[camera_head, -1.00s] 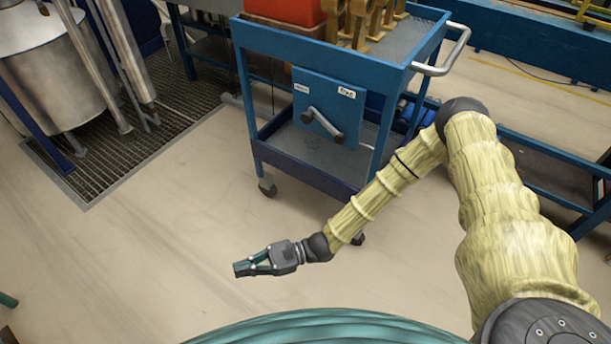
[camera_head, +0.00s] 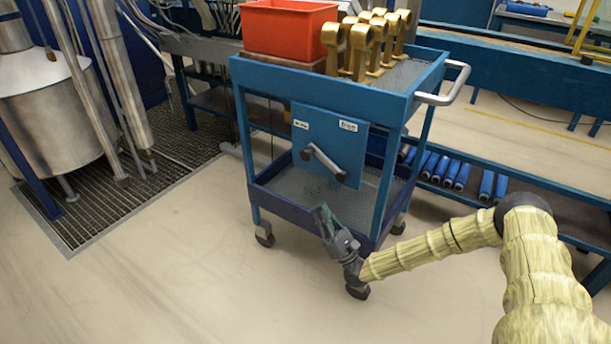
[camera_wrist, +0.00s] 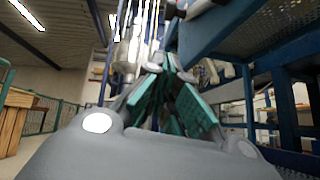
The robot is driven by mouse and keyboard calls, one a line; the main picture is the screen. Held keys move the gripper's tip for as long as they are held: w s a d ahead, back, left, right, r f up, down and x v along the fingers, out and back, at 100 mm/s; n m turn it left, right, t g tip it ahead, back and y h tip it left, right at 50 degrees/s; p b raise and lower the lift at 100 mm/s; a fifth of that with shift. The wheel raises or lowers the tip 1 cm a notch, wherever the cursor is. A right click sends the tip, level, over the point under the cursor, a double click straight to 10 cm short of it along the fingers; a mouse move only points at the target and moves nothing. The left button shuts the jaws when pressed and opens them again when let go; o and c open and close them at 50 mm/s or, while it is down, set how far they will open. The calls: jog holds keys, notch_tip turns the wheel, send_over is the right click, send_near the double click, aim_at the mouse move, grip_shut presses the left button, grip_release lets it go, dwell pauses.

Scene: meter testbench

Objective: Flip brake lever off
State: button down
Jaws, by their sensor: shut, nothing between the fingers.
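The brake lever (camera_head: 324,160) is a grey bar with a dark end on a blue panel (camera_head: 352,145) on the front of the blue cart.
The blue cart (camera_head: 300,78) carries a red bin (camera_head: 285,30) and several brass parts (camera_head: 362,42) on top. Its handle (camera_head: 446,88) sticks out right. A steel tank (camera_head: 55,115) stands on a floor grating at left. Open floor lies in front and left.

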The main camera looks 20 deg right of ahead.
jog(key=s+d+r+b+x, duration=0.1)
jog(key=b+x, duration=0.1)
jog(key=x, duration=1.1)
jog(key=shift+s+d+r, duration=0.15)
jog(key=shift+s+r, duration=0.1)
jog(key=shift+r, duration=0.05)
